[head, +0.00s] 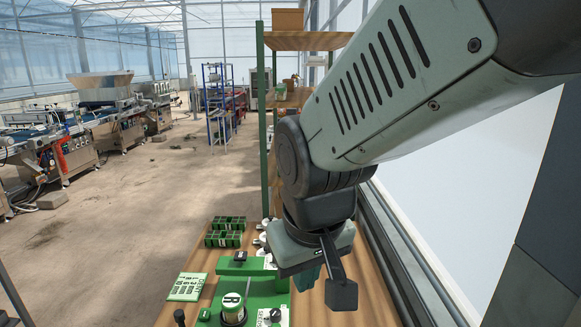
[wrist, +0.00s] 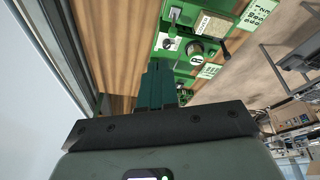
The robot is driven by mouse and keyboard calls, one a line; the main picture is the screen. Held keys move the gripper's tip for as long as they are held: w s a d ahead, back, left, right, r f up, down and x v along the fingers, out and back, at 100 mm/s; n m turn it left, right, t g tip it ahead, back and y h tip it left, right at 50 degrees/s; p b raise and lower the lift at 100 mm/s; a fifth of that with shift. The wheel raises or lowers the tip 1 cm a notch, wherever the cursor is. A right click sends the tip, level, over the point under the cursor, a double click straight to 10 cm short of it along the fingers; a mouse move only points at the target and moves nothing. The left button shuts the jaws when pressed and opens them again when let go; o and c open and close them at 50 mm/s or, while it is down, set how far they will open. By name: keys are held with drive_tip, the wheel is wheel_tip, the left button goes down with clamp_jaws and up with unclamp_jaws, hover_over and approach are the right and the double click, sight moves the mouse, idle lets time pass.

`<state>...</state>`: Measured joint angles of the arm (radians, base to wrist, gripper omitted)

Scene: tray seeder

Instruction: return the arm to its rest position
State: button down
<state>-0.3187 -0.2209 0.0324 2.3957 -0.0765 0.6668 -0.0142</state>
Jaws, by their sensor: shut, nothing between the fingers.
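My gripper (head: 307,279) hangs at the end of my arm above the wooden bench, at the right of the green seeder in the head view. Only part of its teal fingers shows there, below the wrist. In the wrist view my gripper (wrist: 157,68) has its teal fingers together, with nothing between them. The green seeder (head: 262,300) stands on the bench and shows a round knob and labels. It also shows in the wrist view (wrist: 173,60), beyond the fingertips.
The wooden bench (head: 373,300) has bare wood at its right side, along the window ledge. Green trays (head: 228,223) and a green card with print (head: 187,287) lie at the left. A green-posted shelf (head: 265,130) stands behind my arm.

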drive_tip(key=w+a+f+n+g, duration=0.15)
drive_tip(key=a+f+n, duration=0.25)
drive_tip(key=a+f, duration=0.65)
drive_tip(key=shift+s+a+f+n+g+h, duration=0.1)
drive_tip(key=shift+s+a+f+n+g, duration=0.7)
drive_tip(key=shift+f, duration=2.6)
drive_tip(key=shift+s+a+f+n+t+h, duration=0.1)
drive_tip(key=shift+s+a+f+n, duration=0.15)
drive_tip(key=shift+s+a+f, duration=2.2)
drive_tip(key=shift+w+a+f+n+g+h, duration=0.1)
drive_tip(key=shift+w+a+f+n+g, duration=0.35)
drive_tip(key=shift+f, duration=3.95)
drive_tip(key=shift+s+f, duration=0.2)
drive_tip(key=shift+f, duration=0.65)
drive_tip(key=shift+a, duration=0.1)
wheel_tip(320, 180, up, 7)
